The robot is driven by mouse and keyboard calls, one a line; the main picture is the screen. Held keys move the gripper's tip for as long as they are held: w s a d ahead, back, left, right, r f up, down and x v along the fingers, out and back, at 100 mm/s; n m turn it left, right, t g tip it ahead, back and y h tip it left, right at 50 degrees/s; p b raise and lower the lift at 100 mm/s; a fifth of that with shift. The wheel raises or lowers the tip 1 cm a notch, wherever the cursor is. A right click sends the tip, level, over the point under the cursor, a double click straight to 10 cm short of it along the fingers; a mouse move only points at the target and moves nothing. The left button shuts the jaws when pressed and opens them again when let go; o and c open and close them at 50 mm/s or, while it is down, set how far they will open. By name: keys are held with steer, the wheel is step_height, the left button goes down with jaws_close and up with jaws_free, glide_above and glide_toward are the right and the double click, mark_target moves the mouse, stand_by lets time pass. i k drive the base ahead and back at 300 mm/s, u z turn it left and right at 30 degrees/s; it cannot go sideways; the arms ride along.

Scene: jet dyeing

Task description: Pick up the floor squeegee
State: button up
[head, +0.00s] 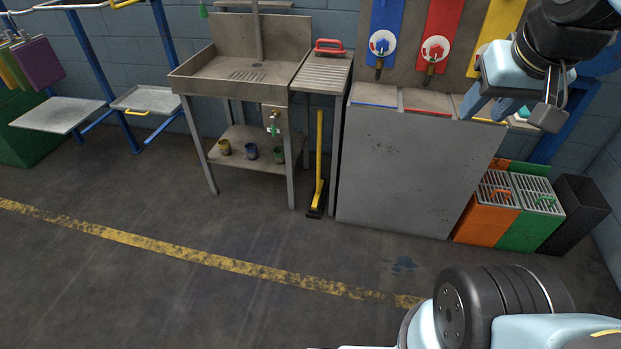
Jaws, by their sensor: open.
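The top of the handle ends below the slatted shelf. My gripper (512,112) is at the upper right, in front of the cabinet's right end. It is open and empty, high above the floor and well to the right of the squeegee.
A metal sink (236,75) stands left of the squeegee, with several small pots on its lower shelf. The grey cabinet (415,165) is to its right. Orange and green bins (500,222) and a dark bin (578,212) stand farther right. The floor (215,232) in front is clear, with a yellow line.

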mark_target(319, 159)
steer(key=z, duration=0.15)
steer(key=i, duration=0.9)
steer(key=u, duration=0.1)
